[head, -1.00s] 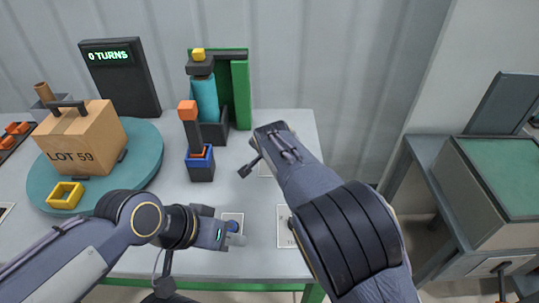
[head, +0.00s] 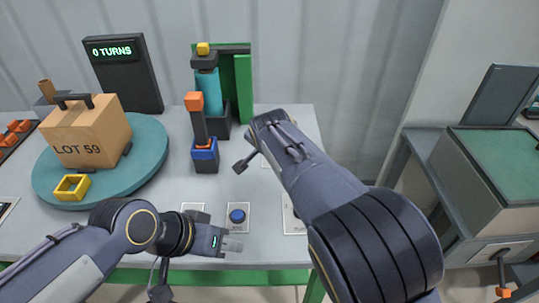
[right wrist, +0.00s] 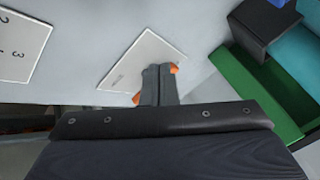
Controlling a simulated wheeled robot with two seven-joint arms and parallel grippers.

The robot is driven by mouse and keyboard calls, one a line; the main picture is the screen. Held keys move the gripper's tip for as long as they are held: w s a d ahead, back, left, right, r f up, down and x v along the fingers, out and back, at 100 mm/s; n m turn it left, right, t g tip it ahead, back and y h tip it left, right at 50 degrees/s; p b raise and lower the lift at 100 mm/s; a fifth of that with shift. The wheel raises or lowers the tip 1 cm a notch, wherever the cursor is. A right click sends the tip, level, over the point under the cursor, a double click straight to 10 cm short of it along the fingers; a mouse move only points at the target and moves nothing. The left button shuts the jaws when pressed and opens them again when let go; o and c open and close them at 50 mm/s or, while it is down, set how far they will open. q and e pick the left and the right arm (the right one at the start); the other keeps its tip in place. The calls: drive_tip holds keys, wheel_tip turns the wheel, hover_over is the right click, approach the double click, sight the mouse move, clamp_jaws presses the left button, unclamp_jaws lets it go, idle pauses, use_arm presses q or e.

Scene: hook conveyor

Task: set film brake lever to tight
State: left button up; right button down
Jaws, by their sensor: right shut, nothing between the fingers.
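The lever (head: 200,123), dark with an orange knob, stands in a blue-collared base (head: 205,157) near the table's middle, almost upright with a slight leftward tilt. I take it as the film brake lever; no tight mark is readable. My left gripper (head: 233,244) is low, near the front edge, away from the lever; whether its jaws are parted is unclear. In the head view my right arm hides its own gripper. In the right wrist view my right gripper (right wrist: 160,75) is shut above a white card (right wrist: 130,65). Orange bits show beside its fingers; I cannot tell what they are.
A teal turntable (head: 150,165) holds a box marked LOT 59 (head: 88,135) and a yellow open block (head: 72,187). A teal film roll (head: 207,85) stands by a green frame (head: 243,88). A blue button (head: 237,215) is near the front. The display (head: 122,72) reads 0 TURNS.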

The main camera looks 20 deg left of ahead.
drive_tip(key=s+r, duration=0.1)
drive_tip(key=r, duration=0.1)
drive_tip(key=s+r, duration=0.2)
drive_tip(key=shift+a, duration=0.4)
drive_tip(key=shift+d, duration=0.1)
drive_tip(key=s+d+r+m+g+y, duration=0.1)
drive_tip(key=d+r, duration=0.1)
drive_tip(key=d, duration=1.2)
drive_tip(key=d+r+g, duration=0.1)
drive_tip(key=d+r, duration=0.1)
drive_tip(key=d, duration=1.2)
drive_tip(key=s+d+n+p, duration=0.1)
drive_tip(key=s+d, duration=0.9)
drive_tip(key=d, duration=0.2)
drive_tip(key=s+d+f+n, duration=0.1)
drive_tip(key=s+d+f, duration=0.1)
drive_tip(key=s, duration=0.5)
drive_tip(key=s+d+f+t, duration=0.1)
drive_tip(key=s+d+f, duration=0.1)
drive_tip(key=s, duration=0.5)
drive_tip(key=shift+s+d+f+n+h+p, duration=0.3)
drive_tip(key=shift+f+n+p, duration=0.1)
drive_tip(key=shift+f, duration=0.05)
